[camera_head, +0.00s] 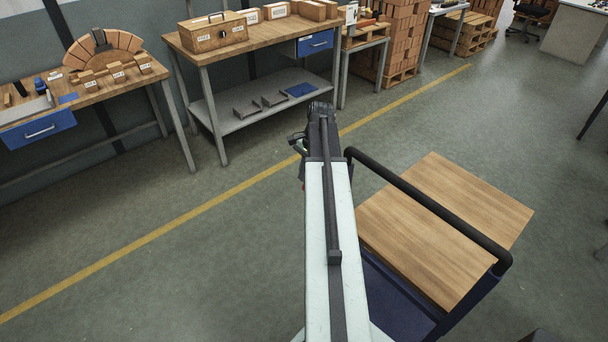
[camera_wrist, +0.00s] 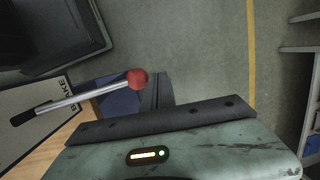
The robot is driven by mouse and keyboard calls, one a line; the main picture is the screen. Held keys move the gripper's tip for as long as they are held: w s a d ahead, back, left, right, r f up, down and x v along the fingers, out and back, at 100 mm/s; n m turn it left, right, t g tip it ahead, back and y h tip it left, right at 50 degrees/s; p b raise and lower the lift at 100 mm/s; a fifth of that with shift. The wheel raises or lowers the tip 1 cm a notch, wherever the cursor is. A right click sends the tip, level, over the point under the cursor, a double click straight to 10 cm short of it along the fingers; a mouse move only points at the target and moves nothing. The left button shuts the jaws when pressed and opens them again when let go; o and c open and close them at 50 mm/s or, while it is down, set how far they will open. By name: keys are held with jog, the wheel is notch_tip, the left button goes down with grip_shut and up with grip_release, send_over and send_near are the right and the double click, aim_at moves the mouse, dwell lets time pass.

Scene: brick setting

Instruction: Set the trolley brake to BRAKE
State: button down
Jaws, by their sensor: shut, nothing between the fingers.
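The trolley (camera_head: 440,225) stands at the right in the head view, with a wooden top, a dark blue body and a black handle bar. The brake lever (camera_wrist: 75,100) shows in the wrist view as a metal rod with a red ball knob (camera_wrist: 137,79). The rod crosses a light plate (camera_wrist: 40,128) whose lettering is partly covered; "AKE" can be read. My gripper (camera_wrist: 157,90) is shut and empty, its dark fingers just right of the knob. I cannot tell whether they touch it. In the head view my arm hides most of the gripper and the lever.
A workbench (camera_head: 262,45) with a labelled wooden box and a lower shelf stands beyond my arm. Another bench (camera_head: 95,92) with a brick arch is at the left. A yellow line (camera_head: 190,215) crosses the floor, which is clear at the left front.

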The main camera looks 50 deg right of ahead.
jog(key=w+d+r+p, duration=0.3)
jog(key=w+r+p, duration=0.4)
jog(key=r+p, duration=0.2)
jog(key=shift+w+d+r+p, duration=0.2)
jog(key=shift+r+p, duration=0.15)
jog(key=shift+r, duration=0.3)
